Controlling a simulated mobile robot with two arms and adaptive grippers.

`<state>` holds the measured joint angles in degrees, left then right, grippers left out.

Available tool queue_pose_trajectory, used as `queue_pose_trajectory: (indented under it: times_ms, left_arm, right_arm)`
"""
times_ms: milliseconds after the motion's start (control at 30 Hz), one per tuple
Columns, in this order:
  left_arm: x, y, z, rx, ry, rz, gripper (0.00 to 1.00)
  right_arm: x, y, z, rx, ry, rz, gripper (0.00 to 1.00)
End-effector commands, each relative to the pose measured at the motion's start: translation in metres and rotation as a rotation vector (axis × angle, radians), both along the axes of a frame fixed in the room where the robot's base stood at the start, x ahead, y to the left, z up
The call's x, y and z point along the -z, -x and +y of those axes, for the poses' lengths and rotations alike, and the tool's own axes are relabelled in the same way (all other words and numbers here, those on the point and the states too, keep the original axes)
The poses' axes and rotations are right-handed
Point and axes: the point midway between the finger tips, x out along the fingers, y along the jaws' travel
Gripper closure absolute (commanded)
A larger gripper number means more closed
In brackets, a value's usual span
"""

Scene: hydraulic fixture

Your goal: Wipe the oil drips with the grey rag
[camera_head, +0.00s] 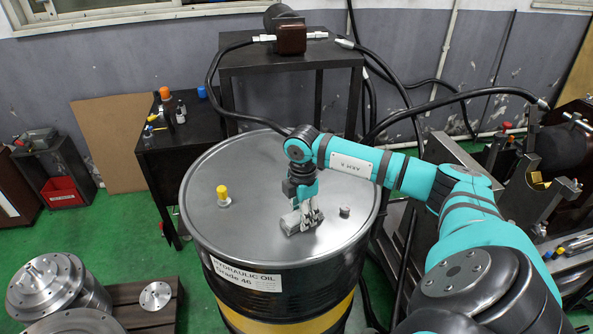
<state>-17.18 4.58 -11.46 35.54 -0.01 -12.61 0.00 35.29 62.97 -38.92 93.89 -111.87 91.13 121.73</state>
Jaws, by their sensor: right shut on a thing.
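The grey rag (291,223) is on the lid of the hydraulic oil drum (250,175), a little right of the lid's middle and toward its near side. My right gripper (308,214) comes down from above and is shut on the rag. The fingers and rag lie close to the lid, and I cannot tell how firmly the rag touches it. I cannot make out distinct oil drips on the lid; the gripper and rag hide part of it. My left gripper is not in view.
A small dark plug (345,211) sits right of the gripper. Black hoses (450,100) run behind the drum from a dark table (290,58). The lid's far left is clear.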

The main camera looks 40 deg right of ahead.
Motion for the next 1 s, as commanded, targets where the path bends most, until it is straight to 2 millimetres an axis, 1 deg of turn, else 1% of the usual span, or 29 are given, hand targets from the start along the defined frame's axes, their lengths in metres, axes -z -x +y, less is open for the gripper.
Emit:
queue_pose_trajectory:
  times_ms: [400,667,1000]
  left_arm:
    - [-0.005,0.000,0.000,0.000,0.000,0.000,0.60]
    - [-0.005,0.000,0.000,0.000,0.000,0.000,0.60]
    - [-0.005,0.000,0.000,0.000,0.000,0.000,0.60]
  right_arm:
    - [-0.001,-0.018,0.030,-0.002,-0.004,-0.001,0.90]
    - [-0.001,-0.022,0.036,0.000,-0.003,-0.001,0.90]
    - [0.002,-0.036,0.059,-0.002,-0.004,-0.002,0.90]
